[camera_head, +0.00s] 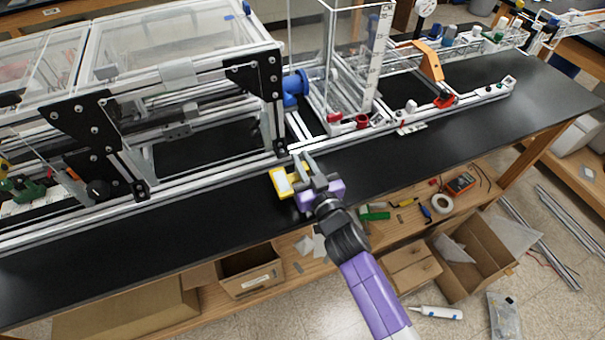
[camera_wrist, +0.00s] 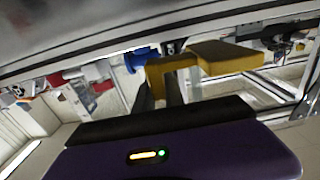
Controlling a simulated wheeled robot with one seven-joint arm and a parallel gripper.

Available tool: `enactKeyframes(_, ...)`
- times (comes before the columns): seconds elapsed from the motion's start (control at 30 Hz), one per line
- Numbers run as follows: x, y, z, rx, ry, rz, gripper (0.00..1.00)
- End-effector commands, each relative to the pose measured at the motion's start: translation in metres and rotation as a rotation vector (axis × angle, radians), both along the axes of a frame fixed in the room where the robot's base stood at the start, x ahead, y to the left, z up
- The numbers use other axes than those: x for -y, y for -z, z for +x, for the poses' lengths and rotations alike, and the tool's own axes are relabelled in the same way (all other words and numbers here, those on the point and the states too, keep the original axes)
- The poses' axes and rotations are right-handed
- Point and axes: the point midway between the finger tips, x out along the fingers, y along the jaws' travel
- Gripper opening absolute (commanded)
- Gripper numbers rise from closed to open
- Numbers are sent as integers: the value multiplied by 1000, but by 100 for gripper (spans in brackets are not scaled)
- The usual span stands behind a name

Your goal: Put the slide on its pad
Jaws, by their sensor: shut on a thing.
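My gripper (camera_head: 306,168) is shut on a yellow piece with a pale flat face, which I take to be the slide (camera_head: 281,184). The slide shows at the left of the fingers, near the front rail of the frame, over the black bench top. I cannot tell whether it touches anything below. In the wrist view the slide (camera_wrist: 228,58) shows as a yellow block with a bent arm, at the fingers beyond my purple palm. The gripper covers part of it. I cannot make out which surface is the pad.
A long aluminium rail (camera_head: 205,187) runs along the bench behind the gripper. Black bracket plates (camera_head: 255,78), a blue cylinder (camera_head: 295,84) and a clear upright tank (camera_head: 330,60) stand behind it. The black bench top (camera_head: 130,250) is clear in front. An orange wedge (camera_head: 429,61) stands further right.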

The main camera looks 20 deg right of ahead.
Motion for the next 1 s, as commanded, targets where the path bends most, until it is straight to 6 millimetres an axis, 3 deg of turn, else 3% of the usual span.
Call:
enactKeyframes(0.17, 0, 8, 0, 1, 0, 0, 0)
enactKeyframes(0.47, 1, 43, 0, 1, 2, -2, 0)
enactKeyframes(0.93, 0, 48, 0, 1, 0, -1, 0)
enactKeyframes(0.97, 0, 47, 0, 1, 0, -1, 18)
enactKeyframes(1.0, 0, 46, 0, 1, 0, -1, 26)
